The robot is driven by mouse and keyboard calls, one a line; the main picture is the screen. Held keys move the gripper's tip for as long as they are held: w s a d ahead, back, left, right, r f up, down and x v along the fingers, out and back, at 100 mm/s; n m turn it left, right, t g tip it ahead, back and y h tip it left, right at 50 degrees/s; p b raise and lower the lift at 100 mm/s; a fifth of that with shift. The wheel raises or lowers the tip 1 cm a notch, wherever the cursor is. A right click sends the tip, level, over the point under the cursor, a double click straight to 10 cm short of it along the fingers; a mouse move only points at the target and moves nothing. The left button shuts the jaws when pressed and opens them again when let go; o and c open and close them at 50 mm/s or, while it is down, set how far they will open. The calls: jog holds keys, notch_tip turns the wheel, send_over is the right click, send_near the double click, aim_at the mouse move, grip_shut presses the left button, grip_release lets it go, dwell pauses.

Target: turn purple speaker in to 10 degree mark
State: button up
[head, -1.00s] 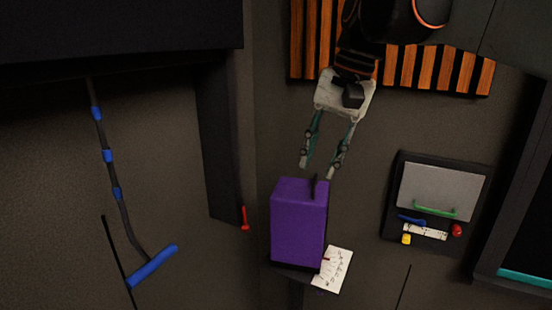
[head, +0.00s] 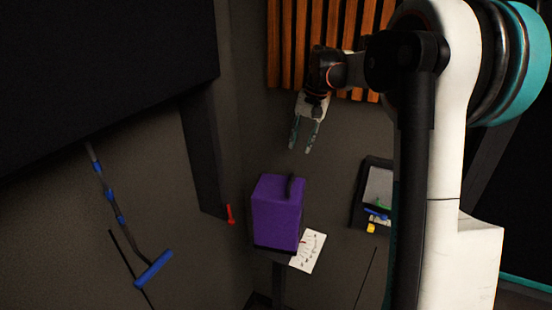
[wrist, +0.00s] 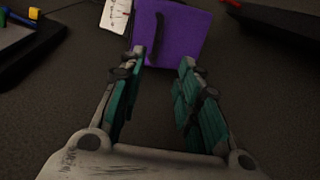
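The purple speaker (head: 277,214) is a box with a dark fin or handle on top, standing on a dark stand in the head view. A white card with dial marks (head: 308,251) lies beside its lower right. The speaker's top (wrist: 178,33) and the card (wrist: 117,15) also show at the top of the wrist view. My gripper (head: 298,151) is above and beyond the speaker, apart from it. In the wrist view my gripper (wrist: 163,58) has its fingers spread with nothing between them. The exact mark the speaker points to is too small to read.
A red handle (head: 230,213) is on the left by a dark pillar. Orange wooden slats (head: 290,45) are behind my gripper.

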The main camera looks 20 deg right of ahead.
jog(key=d, duration=0.1)
jog(key=p, duration=0.1)
send_near(292, 179)
jog(key=f, duration=0.5)
jog(key=w+a+f, duration=0.1)
jog(key=f, duration=0.2)
jog(key=shift+a, duration=0.15)
grip_shut()
